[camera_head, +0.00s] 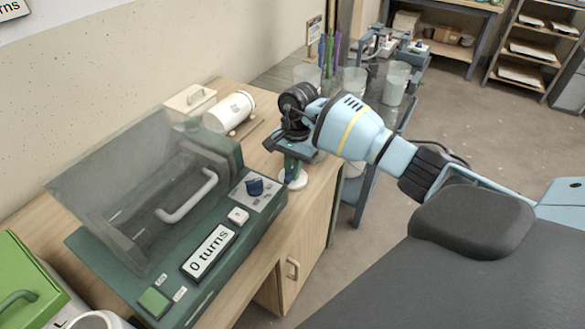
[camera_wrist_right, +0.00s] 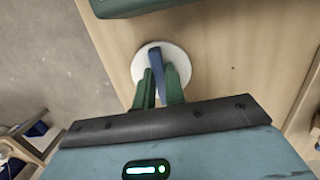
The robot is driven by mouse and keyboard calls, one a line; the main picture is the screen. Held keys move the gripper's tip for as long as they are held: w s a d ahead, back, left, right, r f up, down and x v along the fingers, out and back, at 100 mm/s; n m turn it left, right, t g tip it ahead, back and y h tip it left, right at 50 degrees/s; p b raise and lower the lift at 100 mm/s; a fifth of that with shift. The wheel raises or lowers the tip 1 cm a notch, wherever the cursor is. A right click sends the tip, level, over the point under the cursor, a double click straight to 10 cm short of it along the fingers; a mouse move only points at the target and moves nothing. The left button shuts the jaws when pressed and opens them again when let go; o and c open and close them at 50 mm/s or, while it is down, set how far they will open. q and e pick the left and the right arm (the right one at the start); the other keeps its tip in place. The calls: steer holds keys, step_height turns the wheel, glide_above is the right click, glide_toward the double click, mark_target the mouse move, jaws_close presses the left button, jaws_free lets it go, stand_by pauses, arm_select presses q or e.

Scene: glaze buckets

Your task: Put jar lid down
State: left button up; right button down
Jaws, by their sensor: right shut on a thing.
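The jar lid (camera_head: 297,181) is a small white disc at the right edge of the wooden bench, partly hidden by my gripper in the head view. In the right wrist view the lid (camera_wrist_right: 140,66) shows as a round white plate with an upright blue grip (camera_wrist_right: 156,62). My right gripper (camera_head: 291,168) points down with its green fingers (camera_wrist_right: 160,88) shut on the blue grip. The lid is at or close over the bench top; I cannot tell whether it touches. A white jar (camera_head: 228,112) lies on its side at the back of the bench. My left gripper is not in view.
A green machine with a clear cover (camera_head: 125,185) and a "0 turns" display (camera_head: 209,250) fills the bench left of the lid. A beige box (camera_head: 190,101) stands behind it. Cups (camera_head: 396,82) stand on a dark table behind. The bench's right edge is close to the lid.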

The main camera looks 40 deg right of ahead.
steer(key=shift+f, duration=0.2)
steer(key=c, duration=1.5)
jaws_free()
steer(key=shift+o, duration=0.2)
steer(key=shift+r, duration=0.5)
step_height(320, 180, up, 11)
steer(key=d, duration=0.1)
steer(key=shift+w+d+r, duration=0.15)
steer(key=shift+w+d, duration=0.05)
